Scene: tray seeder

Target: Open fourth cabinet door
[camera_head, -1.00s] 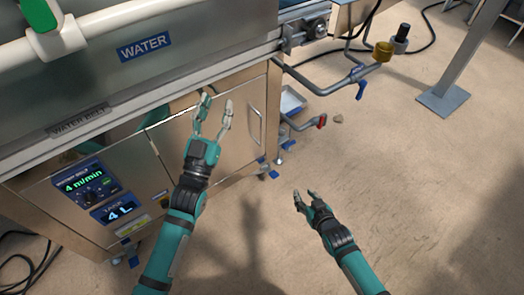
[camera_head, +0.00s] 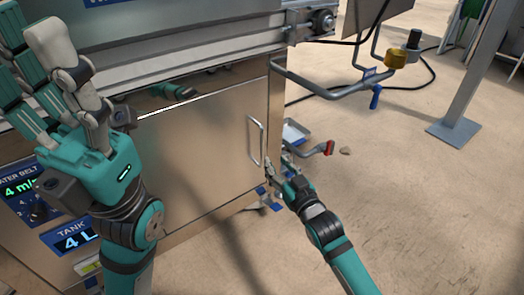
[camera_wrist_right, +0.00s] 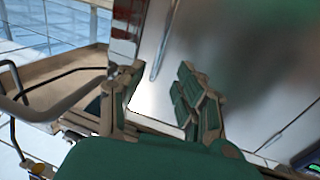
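The steel cabinet door (camera_head: 210,150) at the right end of the machine is closed, with a vertical bar handle (camera_head: 252,140) near its right edge. The handle also shows in the right wrist view (camera_wrist_right: 165,42). My right gripper (camera_head: 273,167) is just below and right of the handle and does not hold it. In the right wrist view its fingers (camera_wrist_right: 157,92) are spread, with the handle ahead between them. My left gripper (camera_head: 32,50) is raised at the left, large and close to the camera, fingers apart and empty. It hides part of the machine's front.
Pipes with a blue valve lever (camera_head: 375,97) and a red valve lever (camera_head: 329,148) stick out right of the cabinet. A control panel (camera_head: 35,205) is at the lower left. A metal post (camera_head: 468,85) stands at the right. The floor in front is clear.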

